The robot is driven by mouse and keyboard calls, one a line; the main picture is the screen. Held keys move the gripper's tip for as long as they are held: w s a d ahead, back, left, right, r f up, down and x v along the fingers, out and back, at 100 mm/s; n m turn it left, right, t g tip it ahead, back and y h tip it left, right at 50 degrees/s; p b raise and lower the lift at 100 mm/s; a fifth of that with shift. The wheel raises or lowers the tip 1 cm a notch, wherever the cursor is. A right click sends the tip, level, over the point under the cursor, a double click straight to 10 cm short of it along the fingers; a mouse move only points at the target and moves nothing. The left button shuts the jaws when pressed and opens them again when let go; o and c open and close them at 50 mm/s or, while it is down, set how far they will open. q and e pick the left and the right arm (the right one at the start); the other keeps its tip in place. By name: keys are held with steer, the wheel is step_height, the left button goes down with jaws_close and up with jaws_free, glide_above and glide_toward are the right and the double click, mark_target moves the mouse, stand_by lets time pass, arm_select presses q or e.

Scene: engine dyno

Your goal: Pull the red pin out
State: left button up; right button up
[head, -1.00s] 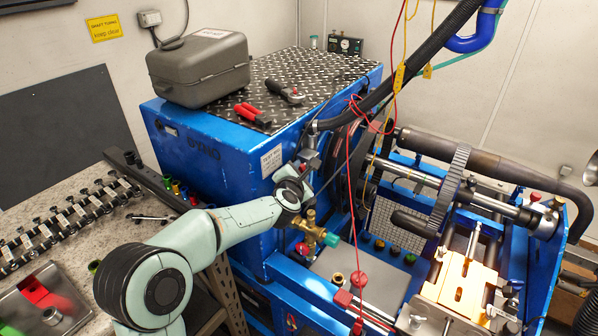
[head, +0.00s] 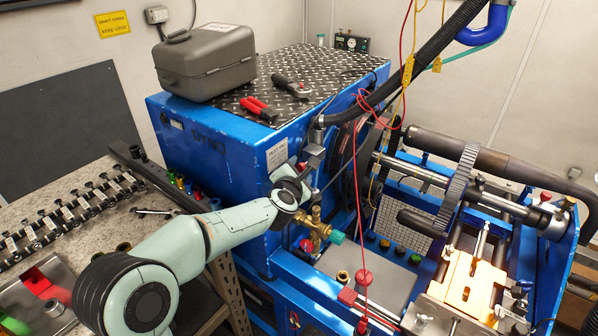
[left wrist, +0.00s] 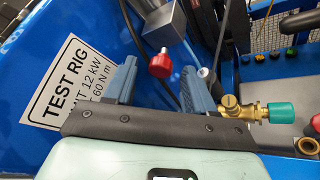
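The red pin shows in the left wrist view as a round red knob (left wrist: 160,64) on a thin stem, beside a grey metal block (left wrist: 155,18). My left gripper (left wrist: 158,72) is open, with one finger on each side of the knob in that view and a gap at both sides. I cannot tell how deep the knob sits between the fingers. In the head view my left gripper (head: 304,178) is at the front corner of the blue test rig, just below the grey block (head: 313,153); the knob is hard to make out there. My right gripper is not in view.
A brass valve with a teal cap (head: 337,237) sits close below my left gripper. A black hose (head: 425,52) and thin red and yellow cables (head: 407,70) hang to the right. A grey case (head: 205,62) and tools rest on the rig's top (head: 330,68).

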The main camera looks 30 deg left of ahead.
arm_select(q)
steer(key=v, duration=1.3)
steer(key=shift+s+b, duration=0.2)
steer(key=shift+b, duration=0.1)
steer(key=shift+d, duration=0.1)
